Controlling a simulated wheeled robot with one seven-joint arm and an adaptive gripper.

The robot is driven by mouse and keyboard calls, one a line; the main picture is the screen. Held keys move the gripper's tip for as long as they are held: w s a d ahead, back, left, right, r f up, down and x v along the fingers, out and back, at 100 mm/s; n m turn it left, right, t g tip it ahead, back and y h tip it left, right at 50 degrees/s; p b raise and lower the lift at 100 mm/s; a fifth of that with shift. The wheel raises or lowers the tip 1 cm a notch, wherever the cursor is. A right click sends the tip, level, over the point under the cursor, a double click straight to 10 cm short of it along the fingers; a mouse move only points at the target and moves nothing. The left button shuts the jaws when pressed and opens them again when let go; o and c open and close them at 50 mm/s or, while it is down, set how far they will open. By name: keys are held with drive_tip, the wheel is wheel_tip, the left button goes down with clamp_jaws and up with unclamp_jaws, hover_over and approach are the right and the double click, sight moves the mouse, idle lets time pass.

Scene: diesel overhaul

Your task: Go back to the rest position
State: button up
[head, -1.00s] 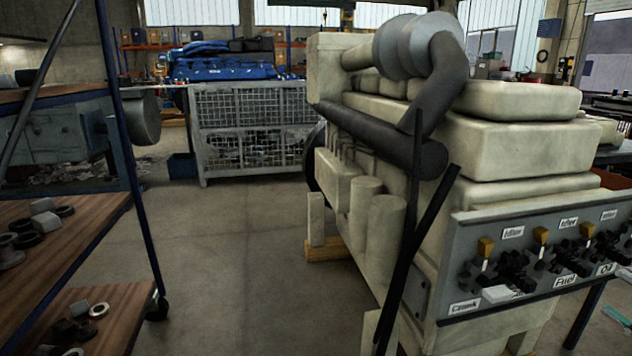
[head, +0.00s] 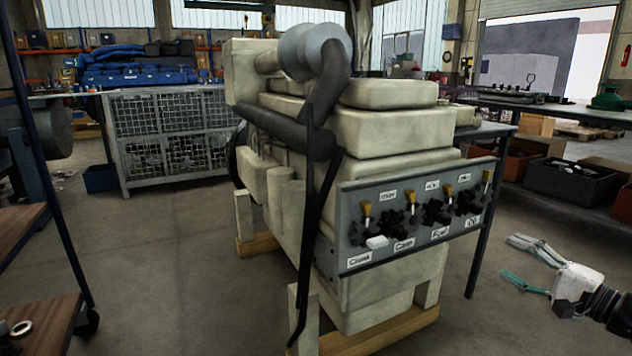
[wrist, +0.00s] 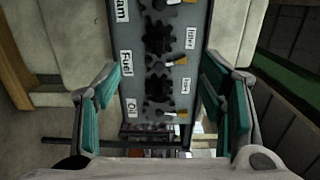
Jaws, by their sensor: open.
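My gripper (head: 508,257) is at the lower right in the head view. It is open, with its teal-padded fingers apart and nothing between them. In the wrist view my gripper (wrist: 162,88) has its fingers to the left and right of the grey panel in the picture. The panel (head: 350,225) is on the near end of the pale engine (head: 390,140). It carries black gear-like parts, yellow-tipped levers and labels such as Crank, Cam, Fuel and Oil. In the head view the gripper is apart from the panel, to its right.
A workbench (head: 500,122) and dark crates (head: 570,186) stand behind the gripper at the right. A wheeled shelf (head: 50,325) is at the left. Floor between shelf and engine is clear.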

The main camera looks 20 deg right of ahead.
drive_tip(key=w+a+r+n+g+y, duration=0.1)
drive_tip(key=a+r+n+g+y, duration=0.2)
drive_tip(key=a, duration=0.7)
drive_tip(key=w+a+r+n+g+y, duration=0.1)
drive_tip(key=a+n+g+y, duration=0.25)
drive_tip(key=a, duration=0.65)
drive_tip(key=w+a+r+n+g+y, duration=0.1)
drive_tip(key=a+r+n+g+y, duration=0.3)
drive_tip(key=a, duration=0.6)
drive_tip(key=s+a+f+n+g+h, duration=0.2)
drive_tip(key=s+a+n+g+h, duration=0.2)
drive_tip(key=s+a+g+h, duration=0.75)
drive_tip(key=s+d+n+t+h, duration=0.15)
drive_tip(key=s+t, duration=0.35)
drive_tip(key=s, duration=0.6)
wheel_tip(320, 180, up, 37)
drive_tip(key=t+p, duration=0.3)
drive_tip(key=p, duration=3.2)
drive_tip(key=shift+s+d+f+n+t, duration=0.15)
drive_tip(key=shift+d+f+n+t, duration=0.05)
drive_tip(key=shift+n+t, duration=0.1)
drive_tip(key=shift+d, duration=0.1)
